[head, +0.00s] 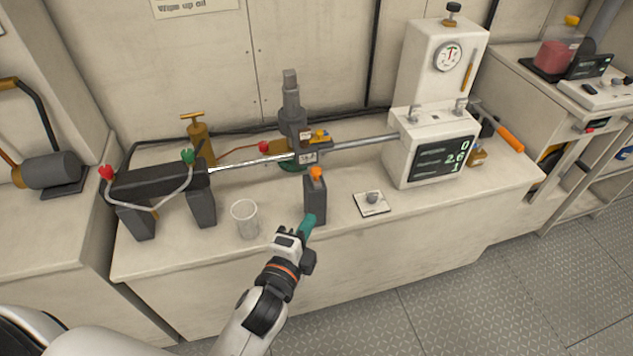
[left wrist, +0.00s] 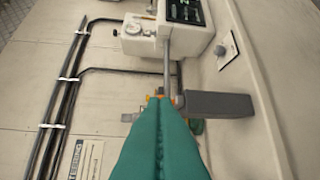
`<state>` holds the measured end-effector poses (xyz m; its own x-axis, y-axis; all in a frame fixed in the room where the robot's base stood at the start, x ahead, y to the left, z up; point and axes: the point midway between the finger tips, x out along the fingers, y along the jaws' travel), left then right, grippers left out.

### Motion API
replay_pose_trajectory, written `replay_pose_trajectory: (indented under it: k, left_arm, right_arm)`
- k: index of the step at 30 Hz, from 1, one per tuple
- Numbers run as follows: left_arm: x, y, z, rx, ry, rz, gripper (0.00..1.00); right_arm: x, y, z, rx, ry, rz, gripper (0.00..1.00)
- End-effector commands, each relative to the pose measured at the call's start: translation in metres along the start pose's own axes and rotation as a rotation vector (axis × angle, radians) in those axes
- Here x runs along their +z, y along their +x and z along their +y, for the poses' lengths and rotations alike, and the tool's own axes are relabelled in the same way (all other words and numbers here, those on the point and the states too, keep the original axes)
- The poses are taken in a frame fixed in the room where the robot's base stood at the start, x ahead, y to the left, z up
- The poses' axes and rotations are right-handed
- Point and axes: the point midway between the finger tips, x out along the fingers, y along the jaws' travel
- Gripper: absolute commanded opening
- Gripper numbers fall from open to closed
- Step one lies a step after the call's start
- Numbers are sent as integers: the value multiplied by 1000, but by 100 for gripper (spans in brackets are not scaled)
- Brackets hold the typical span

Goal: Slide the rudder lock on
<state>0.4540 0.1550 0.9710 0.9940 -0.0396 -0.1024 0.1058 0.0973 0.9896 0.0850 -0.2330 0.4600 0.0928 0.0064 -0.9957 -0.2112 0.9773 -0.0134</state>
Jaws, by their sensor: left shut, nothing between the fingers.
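My left gripper (head: 308,224) has teal fingers and is shut and empty. In the head view its tips are at the front edge of the bench, beside a dark grey upright block (head: 315,202) with an orange top. In the left wrist view the shut fingers (left wrist: 158,100) fill the lower middle, and the grey block (left wrist: 218,104) lies to their right. A metal rod (head: 365,143) runs from a central fitting to the white display box (head: 401,150). It also shows in the wrist view (left wrist: 167,62). I cannot tell which part is the rudder lock. My right gripper is out of view.
A clear cup (head: 245,218) stands near the front edge. A small white switch plate (head: 371,203) lies to the right. Bare bench (head: 450,210) lies at the front right.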

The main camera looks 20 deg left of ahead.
Motion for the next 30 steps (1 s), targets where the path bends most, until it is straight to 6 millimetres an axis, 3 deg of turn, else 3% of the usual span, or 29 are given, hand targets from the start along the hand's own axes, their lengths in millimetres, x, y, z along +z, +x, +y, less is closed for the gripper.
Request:
replay_pose_trajectory:
  k: [8, 22, 30]
  left_arm:
    - [0, 10, 1, 1, -2, -1, 0]
    - [1, 103, 2, -1, -4, 0, 0]
    - [-24, 125, 0, -2, -2, -1, 0]
  right_arm:
    - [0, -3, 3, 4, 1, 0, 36]
    - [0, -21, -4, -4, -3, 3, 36]
    - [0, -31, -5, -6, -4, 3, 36]
